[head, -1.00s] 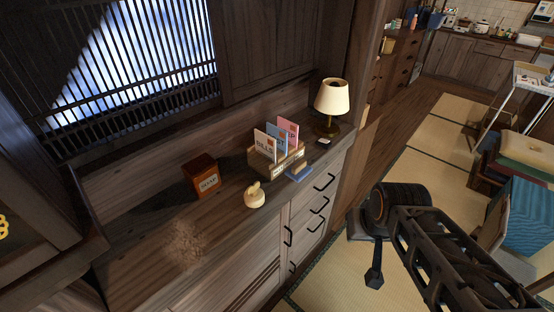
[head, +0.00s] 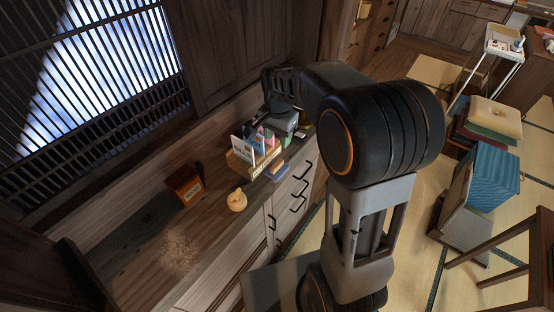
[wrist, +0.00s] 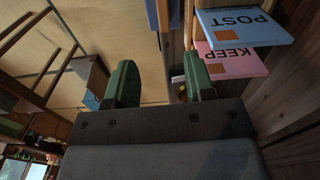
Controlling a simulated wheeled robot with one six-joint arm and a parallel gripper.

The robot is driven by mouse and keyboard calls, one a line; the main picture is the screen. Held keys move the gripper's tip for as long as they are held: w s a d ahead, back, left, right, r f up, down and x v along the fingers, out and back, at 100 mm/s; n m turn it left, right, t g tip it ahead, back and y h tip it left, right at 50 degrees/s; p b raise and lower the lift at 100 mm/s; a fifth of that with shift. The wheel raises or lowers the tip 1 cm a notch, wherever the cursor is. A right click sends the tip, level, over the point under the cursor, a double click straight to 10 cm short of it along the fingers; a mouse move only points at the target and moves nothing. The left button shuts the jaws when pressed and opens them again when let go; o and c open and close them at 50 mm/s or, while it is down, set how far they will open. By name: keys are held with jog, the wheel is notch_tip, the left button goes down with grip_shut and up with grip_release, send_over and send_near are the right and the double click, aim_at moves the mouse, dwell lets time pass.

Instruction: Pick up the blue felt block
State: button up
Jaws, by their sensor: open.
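The blue felt block (head: 279,173) lies on the wooden counter, in front of the letter holder (head: 246,165). It seems to have a wooden top above blue felt. In the wrist view a blue and wood-coloured edge at the top is likely the same block (wrist: 152,14). My gripper (wrist: 160,80) is open and empty, with its two green fingers apart. In the head view my gripper (head: 284,122) is above the counter, just beyond the letter holder and apart from the block. My arm hides the lamp.
The holder's cards, including a blue POST card (wrist: 242,25) and a pink KEEP card (wrist: 236,64), stand close to my gripper. The counter's near left part is clear.

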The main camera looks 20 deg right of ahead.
aim_at(277, 163)
jog(key=shift+m, duration=0.4)
jog(key=f+b, duration=0.3)
jog(key=f, duration=0.1)
jog(key=f+b, duration=0.4)
jog(key=f, duration=0.1)
jog(key=f+b, duration=0.3)
jog(key=f, duration=0.2)
jog(key=shift+w+b, duration=0.4)
jog(key=shift+r, duration=0.1)
jog(key=shift+c, duration=0.5)
grip_shut()
